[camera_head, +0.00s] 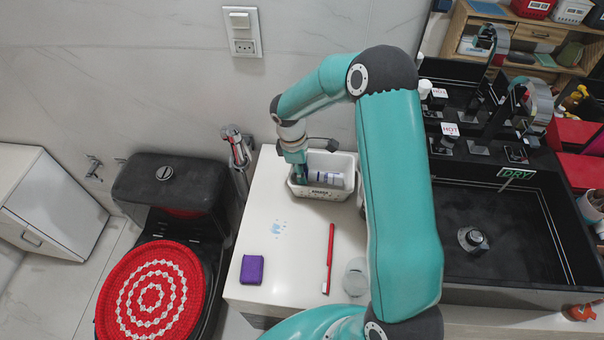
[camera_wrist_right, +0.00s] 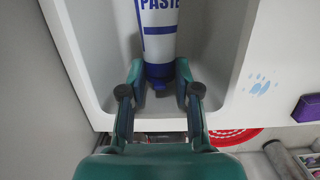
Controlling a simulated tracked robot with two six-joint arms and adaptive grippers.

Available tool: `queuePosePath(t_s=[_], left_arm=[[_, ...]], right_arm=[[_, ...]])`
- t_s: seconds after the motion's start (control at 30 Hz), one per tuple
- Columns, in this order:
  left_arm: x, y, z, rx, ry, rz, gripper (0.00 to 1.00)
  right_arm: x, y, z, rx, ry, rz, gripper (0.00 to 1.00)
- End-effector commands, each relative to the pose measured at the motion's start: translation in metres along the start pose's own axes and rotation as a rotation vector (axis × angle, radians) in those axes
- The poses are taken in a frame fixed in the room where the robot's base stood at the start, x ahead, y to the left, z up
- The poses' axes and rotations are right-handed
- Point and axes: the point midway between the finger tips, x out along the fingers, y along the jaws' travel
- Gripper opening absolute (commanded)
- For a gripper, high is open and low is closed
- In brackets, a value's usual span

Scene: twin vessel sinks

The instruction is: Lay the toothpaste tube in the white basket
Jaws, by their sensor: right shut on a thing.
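The white basket (camera_head: 318,193) stands at the back of the white counter, and its inside and walls (camera_wrist_right: 85,50) fill much of the right wrist view. The toothpaste tube (camera_head: 326,180) is white with blue bands and a blue cap. It lies within the basket's walls, and the wrist view shows its "PASTE" lettering (camera_wrist_right: 158,30). My right gripper (camera_head: 300,178) reaches down into the basket's left end. In the wrist view its fingers (camera_wrist_right: 160,86) are shut on the tube at the blue cap. I cannot tell whether the tube rests on the basket's floor. My left gripper is out of view.
A purple block (camera_head: 252,269), a red toothbrush (camera_head: 329,258) and a clear glass (camera_head: 356,277) are on the counter in front of the basket. A black sink (camera_head: 510,230) is at the right. A toilet with a red-and-white cover (camera_head: 152,292) stands at the left.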

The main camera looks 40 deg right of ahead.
Motion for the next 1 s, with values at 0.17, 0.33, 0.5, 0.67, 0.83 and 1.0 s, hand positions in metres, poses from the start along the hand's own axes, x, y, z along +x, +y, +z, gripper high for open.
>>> queuePosePath(t_s=[0.17,0.33,0.5,0.67,0.83,1.0], left_arm=[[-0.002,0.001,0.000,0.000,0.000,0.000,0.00],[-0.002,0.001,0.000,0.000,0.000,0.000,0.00],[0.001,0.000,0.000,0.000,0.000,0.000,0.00],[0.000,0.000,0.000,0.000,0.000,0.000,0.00],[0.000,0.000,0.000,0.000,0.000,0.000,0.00],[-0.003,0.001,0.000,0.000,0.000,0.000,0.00]], right_arm=[[0.017,-0.001,-0.003,0.000,0.000,-0.001,0.00],[0.017,0.000,-0.003,0.000,0.001,0.000,0.00],[0.020,0.000,-0.003,0.000,0.001,0.000,0.35],[0.019,-0.001,-0.003,-0.001,0.000,0.000,0.57],[0.019,-0.001,-0.003,0.000,0.000,0.000,0.57],[0.016,0.000,-0.003,0.000,0.000,0.000,0.57]])
